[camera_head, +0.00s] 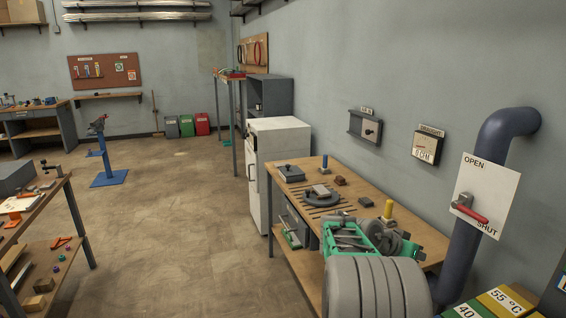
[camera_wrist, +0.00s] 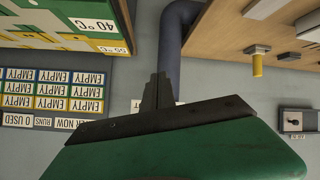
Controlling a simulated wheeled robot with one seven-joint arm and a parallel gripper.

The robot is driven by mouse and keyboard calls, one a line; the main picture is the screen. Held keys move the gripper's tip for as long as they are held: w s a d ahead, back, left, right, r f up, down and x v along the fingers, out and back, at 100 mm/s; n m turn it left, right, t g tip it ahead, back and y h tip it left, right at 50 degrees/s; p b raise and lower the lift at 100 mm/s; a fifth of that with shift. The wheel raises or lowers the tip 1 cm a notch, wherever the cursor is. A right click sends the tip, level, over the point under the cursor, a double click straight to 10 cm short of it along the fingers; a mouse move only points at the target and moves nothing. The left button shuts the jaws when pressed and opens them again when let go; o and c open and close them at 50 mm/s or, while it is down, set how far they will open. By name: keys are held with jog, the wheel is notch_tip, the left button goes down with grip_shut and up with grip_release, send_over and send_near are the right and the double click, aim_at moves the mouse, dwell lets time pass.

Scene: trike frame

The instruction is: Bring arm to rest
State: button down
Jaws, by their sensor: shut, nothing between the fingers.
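My gripper (camera_wrist: 158,78) shows in the wrist view with its dark fingers together and nothing between them. Its green body fills the bottom of that view. The fingers point towards the dark blue pipe (camera_wrist: 178,38) and the grey wall, with no contact that I can make out. In the head view, my grey ribbed and green arm is folded at the lower right, in front of the wooden workbench (camera_head: 340,188). The fingers cannot be picked out there.
A white OPEN/SHUT panel (camera_head: 486,198) with a red-handled lever (camera_head: 468,208) is on the pipe at right. A yellow cylinder (camera_head: 388,209) stands on the bench. Temperature-labelled boxes (camera_head: 505,301) sit at lower right. A side table (camera_head: 50,203) stands left; the middle floor is clear.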

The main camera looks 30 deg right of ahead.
jog(key=a+f+n+y, duration=0.4)
jog(key=a+f+y, duration=0.1)
jog(key=a+f, duration=0.6)
jog(key=s+a+f+n+y, duration=0.1)
jog(key=a+f+n+y, duration=0.1)
jog(key=a, duration=0.5)
jog(key=s+a+f+n+y, duration=0.1)
jog(key=a+y, duration=0.1)
jog(key=a, duration=0.5)
jog(key=s+a+r+n+t+y+p, duration=0.1)
jog(key=s+a+r+n, duration=0.15)
jog(key=a, duration=0.65)
jog(key=s+a+r+n+t+y, duration=0.1)
jog(key=a+n, duration=0.2)
jog(key=a, duration=0.5)
jog(key=w+a+r+n+t+p, duration=0.1)
jog(key=w+a+r+n+t, duration=0.1)
jog(key=a+r, duration=0.4)
jog(key=shift+w+a+r+n, duration=0.25)
jog(key=shift+w+a+n, duration=0.1)
jog(key=shift+a+n, duration=0.4)
jog(key=c, duration=2.2)
grip_release()
jog(key=shift+d, duration=0.1)
